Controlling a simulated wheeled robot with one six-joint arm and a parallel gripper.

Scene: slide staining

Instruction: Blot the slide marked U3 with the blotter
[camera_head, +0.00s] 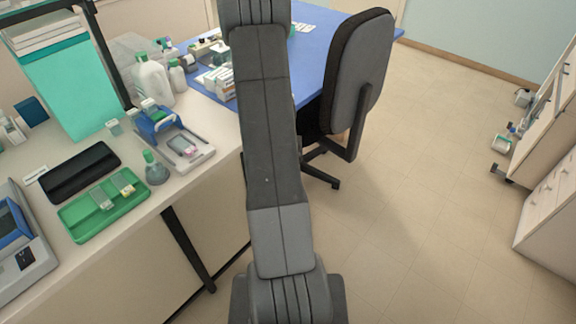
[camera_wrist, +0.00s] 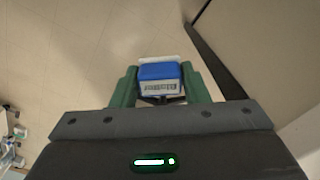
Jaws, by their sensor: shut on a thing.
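My gripper (camera_wrist: 160,84) shows in the wrist view with its green fingers shut on a blue block with a pale base and a marked label (camera_wrist: 158,71), which looks like the blotter. The floor is behind it. In the head view my gripper is out of sight. A green tray (camera_head: 78,222) lies at the front of the bench at left, with small pale slides, one at its middle (camera_head: 102,199) and one toward its right end (camera_head: 125,186). Their marks are too small to read, so I cannot tell which is U3.
A black tray (camera_head: 80,172) lies behind the green one. A small flask (camera_head: 156,168), a blue-and-grey device (camera_head: 184,146) and white bottles (camera_head: 152,82) stand to the right. A chair (camera_head: 357,75) stands by the blue table (camera_head: 312,45). The floor at right is largely clear.

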